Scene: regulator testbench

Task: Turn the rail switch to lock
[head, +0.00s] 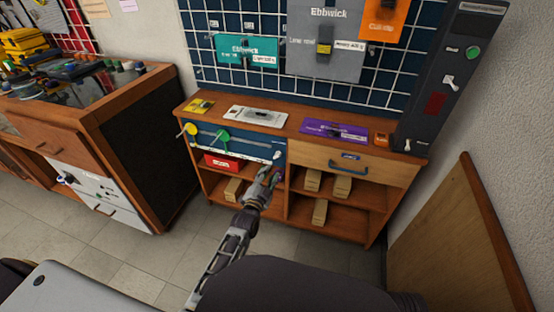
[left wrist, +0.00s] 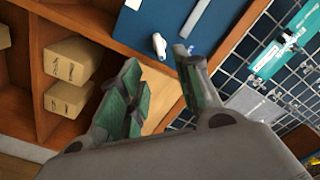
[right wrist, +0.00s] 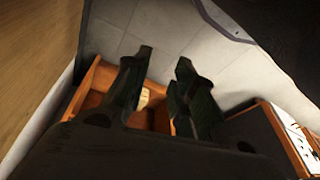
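A blue panel (head: 250,146) on the front of the wooden bench carries a light rail, a yellow round knob (head: 190,129), a green round knob (head: 222,136) and a small white switch lever (head: 277,155) near its right end. I take this lever for the rail switch, but cannot read any lock mark. My left gripper (head: 271,173) is just below the lever. In the left wrist view the white lever (left wrist: 159,44) stands beyond the open, empty fingers (left wrist: 157,58), apparently not touched. My right gripper (right wrist: 161,62) is open and empty, away from the panel.
Cardboard boxes (head: 342,186) stand on the shelves below, with a red box (head: 222,163) at left. A wooden drawer (head: 380,168) with a blue handle adjoins the panel. A dark switch column (head: 440,90) stands at right. A second workbench (head: 112,90) stands left; open floor lies between.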

